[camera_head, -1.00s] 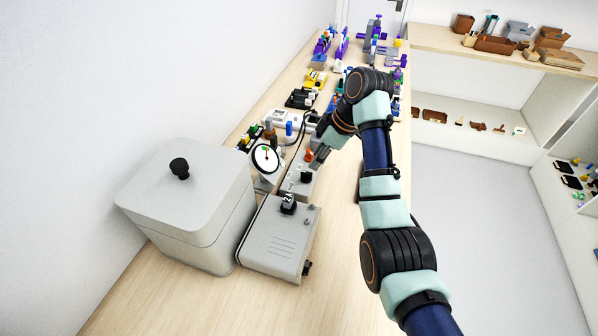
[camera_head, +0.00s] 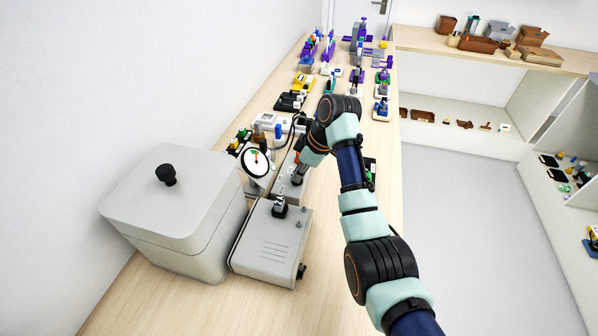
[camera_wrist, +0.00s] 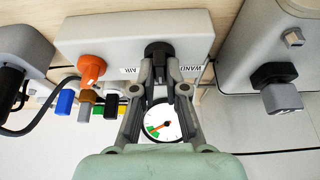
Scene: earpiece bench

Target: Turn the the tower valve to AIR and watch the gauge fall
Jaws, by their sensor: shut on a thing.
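The tower valve is a black knob (camera_wrist: 159,50) on the front of a grey box (camera_wrist: 95,32), with AIR printed to its left and WAND to its right in the wrist view. My gripper (camera_wrist: 159,74) is shut on this knob; the fingers hide part of it, so I cannot tell where it points. In the head view my gripper (camera_head: 298,176) is over the grey box (camera_head: 284,188). The round white gauge (camera_head: 256,162) stands beside it; its dial also shows in the wrist view (camera_wrist: 170,112), between the fingers, with green and red marks.
An orange knob (camera_wrist: 92,68) sits on the same box, left of AIR. A grey unit with a black knob (camera_head: 270,245) and a large lidded grey bin (camera_head: 178,205) stand nearer the camera. A black cable (camera_wrist: 40,118) hangs at left.

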